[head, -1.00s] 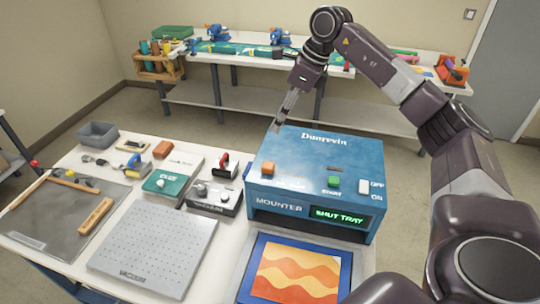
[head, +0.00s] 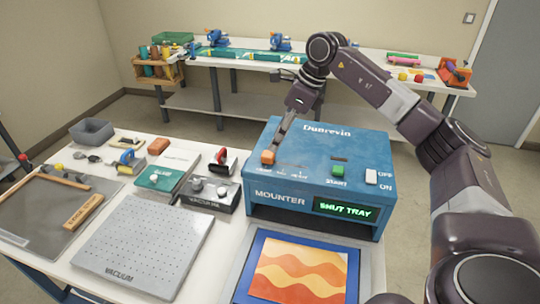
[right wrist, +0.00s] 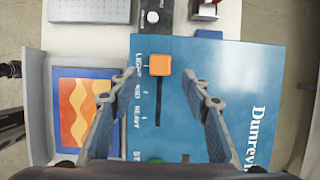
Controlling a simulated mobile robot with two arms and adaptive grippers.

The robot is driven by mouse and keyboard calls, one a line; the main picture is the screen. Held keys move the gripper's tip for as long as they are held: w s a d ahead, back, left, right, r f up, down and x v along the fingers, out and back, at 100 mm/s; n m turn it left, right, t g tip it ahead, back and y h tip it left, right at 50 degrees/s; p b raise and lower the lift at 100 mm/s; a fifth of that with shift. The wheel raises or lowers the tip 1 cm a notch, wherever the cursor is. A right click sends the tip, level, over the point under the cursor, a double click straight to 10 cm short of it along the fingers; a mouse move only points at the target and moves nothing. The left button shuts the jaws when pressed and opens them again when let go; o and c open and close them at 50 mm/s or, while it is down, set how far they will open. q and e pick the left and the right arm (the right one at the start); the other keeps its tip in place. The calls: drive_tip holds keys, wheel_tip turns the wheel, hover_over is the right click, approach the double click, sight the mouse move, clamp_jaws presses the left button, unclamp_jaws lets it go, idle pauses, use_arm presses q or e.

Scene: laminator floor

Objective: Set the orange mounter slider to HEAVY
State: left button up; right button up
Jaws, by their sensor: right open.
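The orange mounter slider (head: 267,157) is a small block on top of the blue mounter (head: 345,152), at the left end of its slot. In the right wrist view the orange slider (right wrist: 160,65) sits beside the LIGHT label. The dark slot runs from it past the middle mark to HEAVY. My right gripper (head: 277,143) is just above and behind the slider. In the right wrist view the right gripper (right wrist: 159,100) is open, its fingers apart on either side of the slot line, with the slider visible between and beyond their tips. It holds nothing. My left gripper is not in view.
A green START button (head: 338,169) and a white OFF/ON switch (head: 371,176) are on the mounter to the right. The display (head: 344,209) reads SHUT TRAY. An orange-and-yellow print (head: 300,269) lies in the open tray in front. A grey vacuum plate (head: 143,245) is at left.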

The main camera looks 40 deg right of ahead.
sight(269, 153)
drive_tip(key=p+x, duration=0.1)
drive_tip(key=x, duration=0.4)
drive_tip(key=shift+f+p, duration=0.15)
drive_tip(key=shift+p, duration=0.2)
drive_tip(key=shift+w+a+f, duration=0.15)
drive_tip(key=shift+w+f, duration=0.1)
drive_tip(key=shift+f, duration=0.3)
clamp_jaws()
